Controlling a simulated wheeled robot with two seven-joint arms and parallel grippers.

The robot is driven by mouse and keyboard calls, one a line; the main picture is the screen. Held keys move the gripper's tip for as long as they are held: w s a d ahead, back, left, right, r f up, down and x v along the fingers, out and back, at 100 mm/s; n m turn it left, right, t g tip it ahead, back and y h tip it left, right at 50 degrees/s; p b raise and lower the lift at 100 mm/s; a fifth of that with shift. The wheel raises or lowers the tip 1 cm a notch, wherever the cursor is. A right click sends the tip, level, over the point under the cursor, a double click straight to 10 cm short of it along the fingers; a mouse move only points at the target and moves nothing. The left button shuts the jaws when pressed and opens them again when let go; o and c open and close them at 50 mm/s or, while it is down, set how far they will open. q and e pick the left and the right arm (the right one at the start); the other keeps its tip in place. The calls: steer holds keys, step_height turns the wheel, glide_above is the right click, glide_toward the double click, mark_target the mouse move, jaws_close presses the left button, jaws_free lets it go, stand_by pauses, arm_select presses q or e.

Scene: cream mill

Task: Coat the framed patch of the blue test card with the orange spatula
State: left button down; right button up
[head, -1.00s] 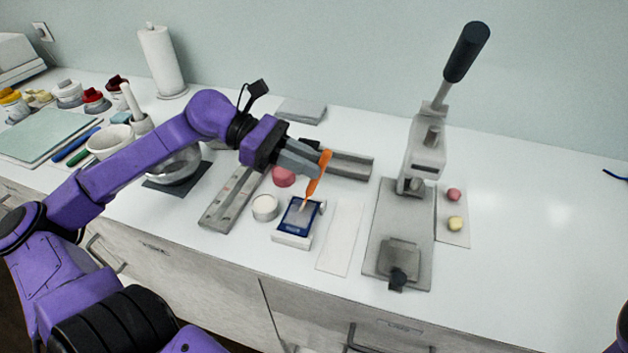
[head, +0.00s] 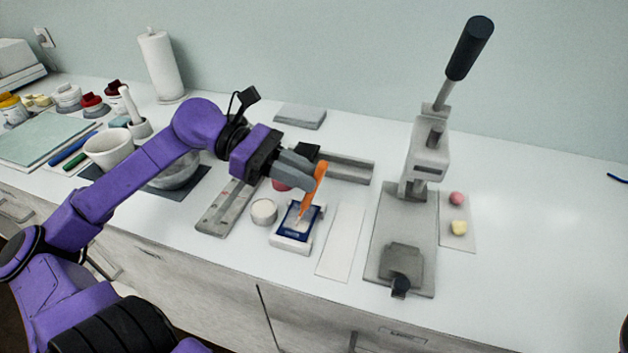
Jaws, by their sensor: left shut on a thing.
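The blue test card (head: 289,234) lies on a small white holder (head: 303,248) near the counter's front edge. A pale framed patch shows on the card, partly covered by the spatula. My left gripper (head: 313,172) is shut on the orange spatula (head: 309,190) above the card's back edge. The spatula points down and its tip is over the patch; I cannot tell whether it touches.
A white jar (head: 264,211) stands just left of the card, with a pink item (head: 281,185) behind it. A white strip (head: 341,242) lies to the right, then a lever press (head: 403,235). A grey rail (head: 345,168) lies behind.

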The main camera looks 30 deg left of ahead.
arm_select(q)
steer(key=shift+w+a+f+b, duration=0.1)
steer(key=shift+w+a+b, duration=0.05)
steer(key=shift+w+b, duration=0.5)
steer(key=shift+s+f+b, duration=0.15)
steer(key=shift+s+b, duration=0.45)
steer(key=shift+s, duration=0.15)
steer(key=shift+s+d+r+b, duration=0.2)
steer(key=shift+s+d+b, duration=0.2)
steer(key=shift+s, duration=0.3)
steer(key=shift+w+a+r+p, duration=0.15)
steer(key=shift+w+p, duration=0.15)
steer(key=shift+p, duration=0.05)
steer(key=shift+w+a+p, duration=0.15)
steer(key=shift+w+p, duration=0.25)
steer(key=shift+w, duration=0.3)
steer(key=shift+w+a, duration=0.1)
steer(key=shift+w, duration=0.45)
steer(key=shift+w+a+f+p, duration=0.1)
steer(key=shift+w+a+p, duration=0.1)
steer(key=shift+w+p, duration=0.45)
steer(key=shift+w+a+f+p, duration=0.1)
steer(key=shift+w+a+p, duration=0.05)
steer(key=shift+w+p, duration=0.45)
steer(key=shift+w+r, duration=0.1)
steer(key=shift+r+p, duration=1.1)
steer(key=shift+r, duration=0.85)
